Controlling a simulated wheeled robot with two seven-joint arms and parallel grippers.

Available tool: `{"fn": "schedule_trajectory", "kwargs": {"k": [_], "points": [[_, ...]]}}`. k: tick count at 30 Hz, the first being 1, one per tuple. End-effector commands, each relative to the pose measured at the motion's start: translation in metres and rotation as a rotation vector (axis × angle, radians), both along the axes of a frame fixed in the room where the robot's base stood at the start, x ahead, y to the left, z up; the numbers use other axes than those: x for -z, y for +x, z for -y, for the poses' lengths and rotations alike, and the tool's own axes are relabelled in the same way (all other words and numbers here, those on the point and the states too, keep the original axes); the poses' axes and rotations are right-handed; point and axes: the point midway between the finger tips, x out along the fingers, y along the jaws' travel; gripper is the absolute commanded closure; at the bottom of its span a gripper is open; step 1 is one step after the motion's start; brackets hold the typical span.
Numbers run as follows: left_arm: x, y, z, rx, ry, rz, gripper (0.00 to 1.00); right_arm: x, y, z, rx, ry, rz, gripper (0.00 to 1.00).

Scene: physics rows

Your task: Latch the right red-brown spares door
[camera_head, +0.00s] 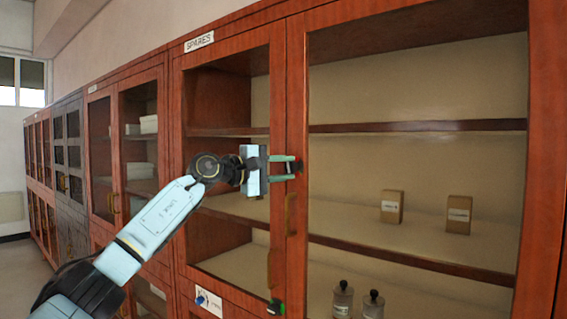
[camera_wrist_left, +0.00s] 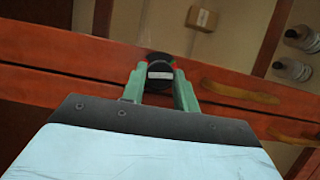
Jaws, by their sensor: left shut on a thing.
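The right red-brown spares door (camera_head: 297,110) has a wood frame and a glass pane and appears closed beside the left door (camera_head: 277,110). A round black latch knob (camera_head: 298,166) sits on its left stile, with a little red at its edge. In the left wrist view the knob (camera_wrist_left: 160,72) shows a pale bar across its face. My left gripper (camera_head: 287,166) is shut on this knob, with its green fingers on either side; they also show in the left wrist view (camera_wrist_left: 160,88). The fingers partly hide the knob. My right gripper is out of view.
A SPARES sign (camera_head: 199,42) is above the left door. Door handles (camera_head: 290,214) hang below the knob. Another knob with green (camera_head: 275,307) is lower down. Small boxes (camera_head: 392,206) and bottles (camera_head: 343,300) stand on shelves behind the right door.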

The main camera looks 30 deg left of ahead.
Motion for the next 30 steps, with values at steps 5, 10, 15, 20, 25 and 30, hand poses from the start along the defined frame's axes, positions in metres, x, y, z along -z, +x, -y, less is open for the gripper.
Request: {"fn": "schedule_trajectory", "kwargs": {"k": [5, 10, 15, 20, 25, 30], "points": [[-0.003, 0.0, 0.0, -0.001, 0.098, 0.008, 0.93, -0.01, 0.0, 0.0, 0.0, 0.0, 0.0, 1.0], [-0.003, 0.0, 0.0, -0.002, 0.157, 0.014, 0.93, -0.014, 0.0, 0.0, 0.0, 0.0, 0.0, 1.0], [-0.002, 0.0, 0.0, -0.002, 0.184, 0.016, 0.93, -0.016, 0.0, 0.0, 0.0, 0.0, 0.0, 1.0], [-0.002, 0.0, 0.0, -0.002, 0.191, 0.017, 0.93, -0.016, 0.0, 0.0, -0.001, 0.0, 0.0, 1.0], [-0.002, 0.0, 0.0, -0.002, 0.191, 0.018, 0.93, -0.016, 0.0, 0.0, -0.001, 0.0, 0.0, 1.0], [-0.002, 0.0, 0.0, -0.002, 0.19, 0.017, 0.6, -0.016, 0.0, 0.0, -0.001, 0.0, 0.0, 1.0]]}}
